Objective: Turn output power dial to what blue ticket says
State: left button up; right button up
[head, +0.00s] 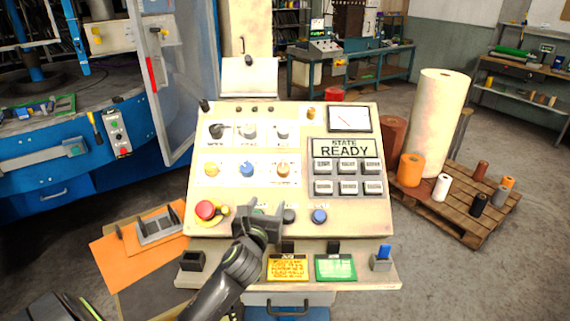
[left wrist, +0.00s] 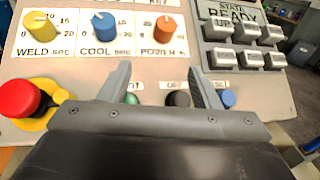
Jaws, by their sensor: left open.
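The orange dial (head: 283,169), labelled as power, is the right one of three dials in the lower row on the sloped console; it also shows in the left wrist view (left wrist: 168,27). Its exact setting is too small to read. My left gripper (head: 260,216) is open and empty over the lower part of the panel, below the dials. Its two fingers (left wrist: 160,78) point toward the dial row, apart from the orange dial. An orange-yellow ticket (head: 288,268) and a green ticket (head: 335,268) lie on the front ledge. I cannot make out a blue ticket. My right gripper is not in view.
A yellow dial (left wrist: 39,27) and a blue dial (left wrist: 104,22) stand left of the orange one. A red emergency button (head: 205,209) sits at lower left. Grey buttons (head: 347,176) fill the right side under the READY display (head: 345,149). A small blue item (head: 384,251) stands at the ledge's right.

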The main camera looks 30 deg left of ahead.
aim_at(283, 166)
pick_arm(q)
jog(key=w+a, duration=0.2)
jog(key=w, duration=0.4)
jog(key=w+a+r+m, duration=0.1)
jog(key=w+a, duration=0.1)
jog(key=w, duration=0.3)
jog(key=w+a+m, duration=0.1)
jog(key=w, duration=0.5)
jog(key=shift+w+a+r+t+p, duration=0.25)
jog(key=shift+w+a+t+p, duration=0.05)
jog(key=shift+w+a+t, duration=0.1)
jog(key=shift+c, duration=0.4)
